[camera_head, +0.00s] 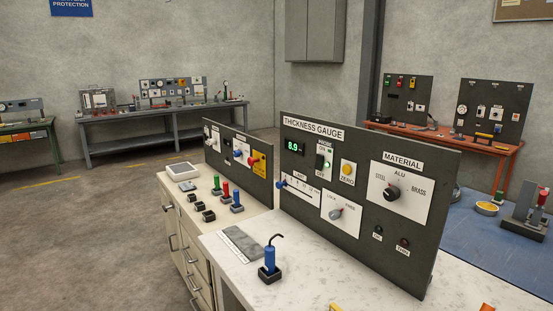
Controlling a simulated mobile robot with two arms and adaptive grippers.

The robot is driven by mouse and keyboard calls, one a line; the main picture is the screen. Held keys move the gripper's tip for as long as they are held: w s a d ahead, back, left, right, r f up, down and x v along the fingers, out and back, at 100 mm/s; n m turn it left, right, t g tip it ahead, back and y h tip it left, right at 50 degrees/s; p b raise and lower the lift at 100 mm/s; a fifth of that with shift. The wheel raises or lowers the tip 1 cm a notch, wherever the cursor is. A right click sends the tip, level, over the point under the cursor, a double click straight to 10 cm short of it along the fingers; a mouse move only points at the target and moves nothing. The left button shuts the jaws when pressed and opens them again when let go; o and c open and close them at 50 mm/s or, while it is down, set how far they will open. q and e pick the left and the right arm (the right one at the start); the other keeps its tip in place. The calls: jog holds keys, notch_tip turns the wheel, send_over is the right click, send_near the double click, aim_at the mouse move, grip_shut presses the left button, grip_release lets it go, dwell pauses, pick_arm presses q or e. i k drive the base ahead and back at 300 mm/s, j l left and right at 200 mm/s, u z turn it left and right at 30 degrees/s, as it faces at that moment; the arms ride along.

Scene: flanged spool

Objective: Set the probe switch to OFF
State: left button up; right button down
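The thickness gauge panel (361,214) is a dark upright board on a white bench, right of centre. Near its upper left, a white plate carries a small dark switch (320,161) under a label too small to read surely; it appears to be the probe switch. "ON" seems printed above it, and a green lamp beside it looks lit. The exact switch position is too small to tell. A green display (293,147) left of it reads about 8.9. Neither of my grippers is in view.
Right of the switch are a yellow ZERO button (347,169) and the black MATERIAL knob (391,193). A LOCK knob (335,213) and slider (283,184) sit below. A blue probe in a black holder (269,272) and a grey plate (241,243) stand before the panel.

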aim_at(319, 165)
jog(key=i+j, duration=0.3)
jog(key=j, duration=0.2)
jog(key=i+j, duration=0.65)
jog(key=j, duration=0.3)
